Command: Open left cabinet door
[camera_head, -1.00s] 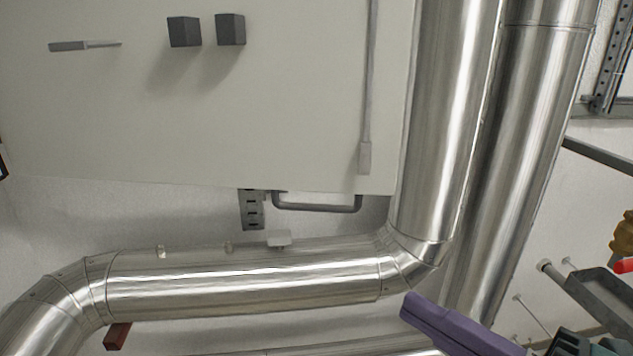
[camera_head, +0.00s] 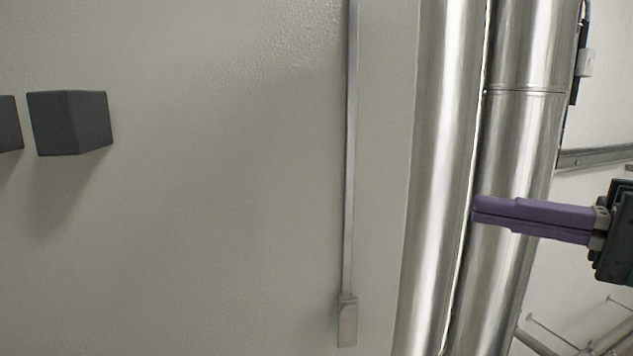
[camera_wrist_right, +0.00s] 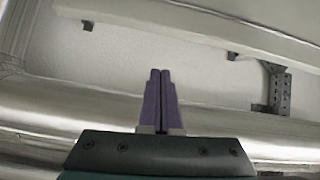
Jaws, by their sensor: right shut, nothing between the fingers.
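The pale grey-green cabinet front (camera_head: 230,200) fills the left and middle of the head view. Two dark block-shaped knobs stick out of it at the left: one in full view (camera_head: 70,122), the other (camera_head: 8,123) cut by the picture edge. I cannot make out a seam between doors. My right gripper (camera_head: 477,209) has purple fingers pointing left, in front of the steel pipes and right of the cabinet, well apart from the knobs. In the right wrist view its fingers (camera_wrist_right: 160,72) are shut together with nothing between them. My left gripper is not in view.
Two tall shiny pipes (camera_head: 445,120) (camera_head: 520,135) stand along the cabinet's right side. A thin vertical metal rod (camera_head: 350,170) runs down the cabinet front. In the right wrist view a horizontal pipe (camera_wrist_right: 60,115) and a perforated bracket (camera_wrist_right: 281,92) lie near the fingers.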

